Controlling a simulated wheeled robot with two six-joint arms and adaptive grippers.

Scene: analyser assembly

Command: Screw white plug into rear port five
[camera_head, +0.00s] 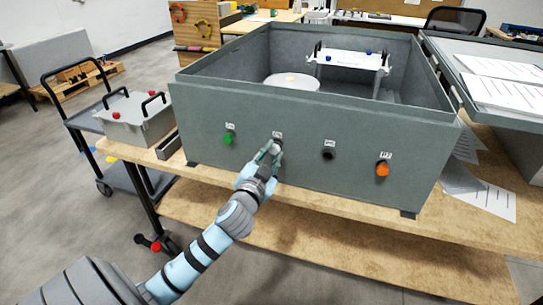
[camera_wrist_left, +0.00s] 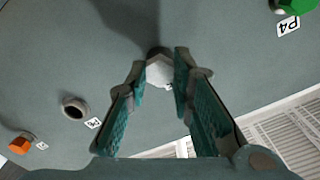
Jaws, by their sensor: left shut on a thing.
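The white plug (camera_wrist_left: 159,72) sits between the fingertips of my left gripper (camera_wrist_left: 160,80) in the left wrist view, up against a dark ring on the grey panel. How deep it sits in the port cannot be told. In the head view my left gripper (camera_head: 271,151) is shut on it at the front wall of the grey analyser box (camera_head: 310,125), between a green plug (camera_head: 229,137) and an open dark port (camera_head: 328,153). The fingers mostly hide the plug there. My right gripper is not in view.
An orange plug (camera_head: 382,169) sits right of the open port. The box stands on a wooden table (camera_head: 300,192). Left of it is a grey case (camera_head: 137,120) with black handles on a cart. Papers (camera_head: 484,200) lie on the right. The floor at lower left is clear.

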